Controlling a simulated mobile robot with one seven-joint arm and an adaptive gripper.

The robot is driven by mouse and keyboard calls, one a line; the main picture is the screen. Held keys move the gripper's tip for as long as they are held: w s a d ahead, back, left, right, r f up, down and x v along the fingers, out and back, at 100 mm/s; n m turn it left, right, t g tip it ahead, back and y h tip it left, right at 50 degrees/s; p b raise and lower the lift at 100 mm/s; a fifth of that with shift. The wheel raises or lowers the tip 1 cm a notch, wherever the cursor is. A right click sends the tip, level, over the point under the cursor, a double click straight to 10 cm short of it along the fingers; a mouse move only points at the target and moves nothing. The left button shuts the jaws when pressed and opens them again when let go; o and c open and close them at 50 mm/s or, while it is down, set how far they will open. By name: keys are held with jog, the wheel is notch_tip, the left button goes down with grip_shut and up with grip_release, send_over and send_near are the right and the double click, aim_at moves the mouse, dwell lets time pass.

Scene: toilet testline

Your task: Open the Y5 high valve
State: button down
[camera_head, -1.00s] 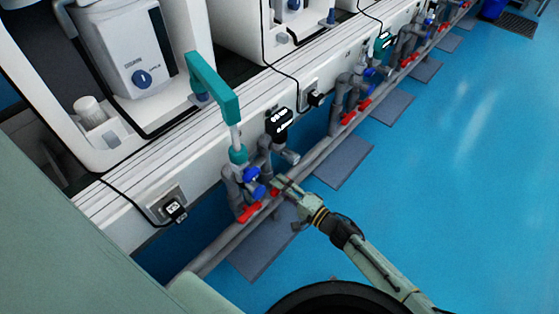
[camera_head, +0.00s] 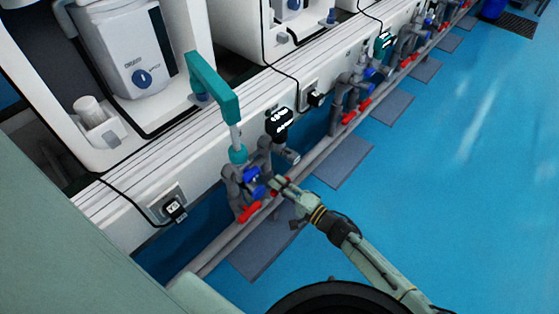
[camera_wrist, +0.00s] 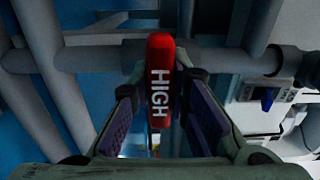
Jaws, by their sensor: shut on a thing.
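In the wrist view, a red valve handle (camera_wrist: 160,80) marked "HIGH" stands lengthwise between the two fingers of my gripper (camera_wrist: 158,100). The fingertips close on the handle's sides, near a grey horizontal pipe. In the head view, my gripper (camera_head: 281,184) reaches the pipework from the lower right and largely hides this handle. A second red handle (camera_head: 249,212) shows just left of it, with blue handles (camera_head: 251,174) above.
A grey pipe (camera_head: 222,243) runs along the foot of the white bench. Similar valve groups (camera_head: 363,90) stand farther along it. A teal bracket (camera_head: 215,88) rises above the near group. The blue floor (camera_head: 440,170) at right is clear, with dark mats (camera_head: 343,160) beside the pipe.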

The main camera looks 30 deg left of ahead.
dwell(0.4)
jog(key=n+p, duration=0.1)
jog(key=n, duration=1.2)
jog(key=shift+n, duration=2.5)
jog(key=c, duration=1.5)
grip_release()
